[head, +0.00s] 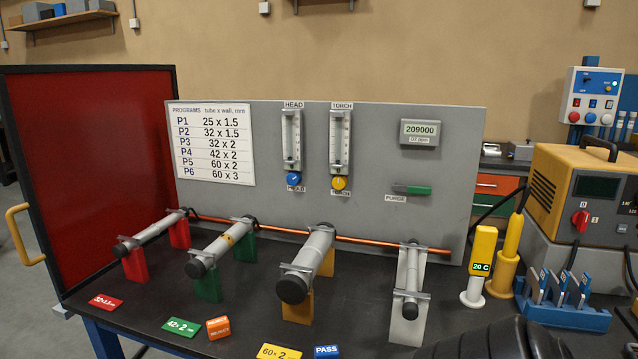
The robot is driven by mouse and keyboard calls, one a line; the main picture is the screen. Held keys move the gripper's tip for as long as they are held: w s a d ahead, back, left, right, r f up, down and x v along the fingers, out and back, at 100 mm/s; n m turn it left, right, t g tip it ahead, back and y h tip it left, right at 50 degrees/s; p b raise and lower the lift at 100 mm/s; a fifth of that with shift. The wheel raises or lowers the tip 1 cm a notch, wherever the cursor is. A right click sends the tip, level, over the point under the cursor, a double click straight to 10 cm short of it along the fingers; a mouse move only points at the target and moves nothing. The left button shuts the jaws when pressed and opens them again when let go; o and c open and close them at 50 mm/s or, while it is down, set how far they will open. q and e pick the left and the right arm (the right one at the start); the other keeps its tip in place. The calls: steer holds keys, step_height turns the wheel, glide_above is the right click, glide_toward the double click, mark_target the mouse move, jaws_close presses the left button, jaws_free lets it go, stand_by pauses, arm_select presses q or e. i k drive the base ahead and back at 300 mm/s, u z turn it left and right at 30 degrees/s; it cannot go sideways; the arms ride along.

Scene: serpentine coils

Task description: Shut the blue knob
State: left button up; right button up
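The blue knob (293,178) is a small round knob at the bottom of the left flow meter, labelled HEAD (292,135), on the grey upright panel (270,250). A light mark shows on its face, but it is too small to tell how the knob is turned. A yellow knob (339,183) sits to its right, below the TORCH flow meter (340,140). Neither of my grippers shows in the head view, and nothing touches the blue knob.
Several capped tubes lie on coloured stands across the dark bench (145,305), in front of the panel. A copper pipe (270,230) runs low along it. A green-handled purge valve (418,190) is at right. A dark ribbed shape (495,342) fills the bottom right.

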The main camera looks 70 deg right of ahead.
mark_target(294, 177)
steer(key=z, duration=1.65)
